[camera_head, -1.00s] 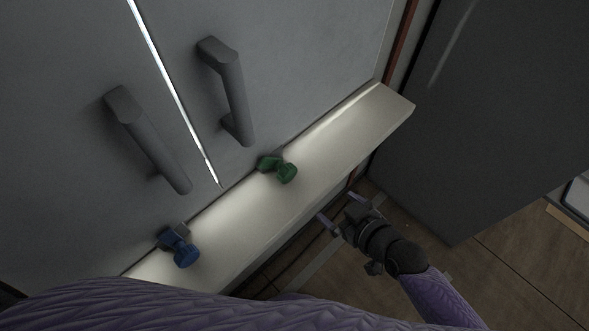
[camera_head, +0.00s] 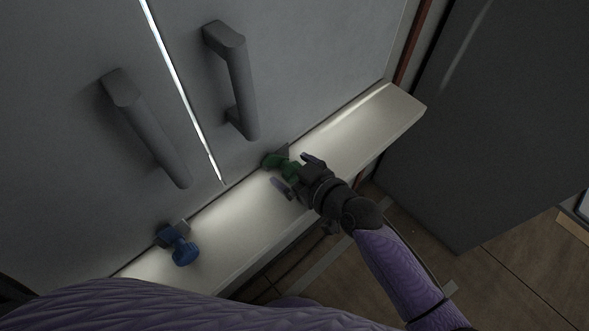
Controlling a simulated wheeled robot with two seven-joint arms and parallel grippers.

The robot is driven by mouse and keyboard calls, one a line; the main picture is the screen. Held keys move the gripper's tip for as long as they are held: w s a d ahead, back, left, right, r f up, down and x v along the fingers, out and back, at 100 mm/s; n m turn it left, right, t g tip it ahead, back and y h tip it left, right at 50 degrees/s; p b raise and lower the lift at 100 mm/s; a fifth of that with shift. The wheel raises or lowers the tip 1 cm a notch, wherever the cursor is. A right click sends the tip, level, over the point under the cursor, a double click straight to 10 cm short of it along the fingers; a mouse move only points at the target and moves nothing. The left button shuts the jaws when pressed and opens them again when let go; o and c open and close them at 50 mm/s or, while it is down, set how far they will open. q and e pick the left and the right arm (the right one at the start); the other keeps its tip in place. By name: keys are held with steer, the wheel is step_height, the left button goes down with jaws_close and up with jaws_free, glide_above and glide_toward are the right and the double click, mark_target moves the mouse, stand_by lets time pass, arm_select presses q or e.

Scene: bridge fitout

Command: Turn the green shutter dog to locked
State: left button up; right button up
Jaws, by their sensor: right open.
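The green shutter dog (camera_head: 275,161) sits at the pale ledge (camera_head: 235,213), against the lower edge of the right shutter door. My right gripper (camera_head: 296,172) is at the green dog, with its open fingers on either side of the knob. The gripper partly hides the knob, and I cannot tell whether the fingers touch it. A blue shutter dog (camera_head: 182,248) sits to the lower left on the same ledge. My left gripper is not in view.
Two grey shutter doors carry bar handles, one on the left door (camera_head: 147,130) and one on the right door (camera_head: 236,80). A thin bright gap runs between the doors. A dark panel (camera_head: 480,120) stands at the right, above a brown floor (camera_head: 510,260).

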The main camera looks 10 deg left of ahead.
steer(key=c, duration=1.3)
steer(key=m+b, duration=0.1)
steer(key=m+g+y+b, duration=0.1)
steer(key=b, duration=0.1)
steer(key=shift+w+d+f, duration=0.1)
steer(key=shift+f, duration=0.25)
steer(key=shift+r+m, duration=0.15)
steer(key=shift+m, duration=0.15)
steer(key=shift+r, duration=0.2)
steer(key=o, duration=1.3)
steer(key=p+v, duration=0.1)
steer(key=v, duration=0.9)
steer(key=shift+w+f, duration=0.1)
steer(key=shift+w, duration=0.05)
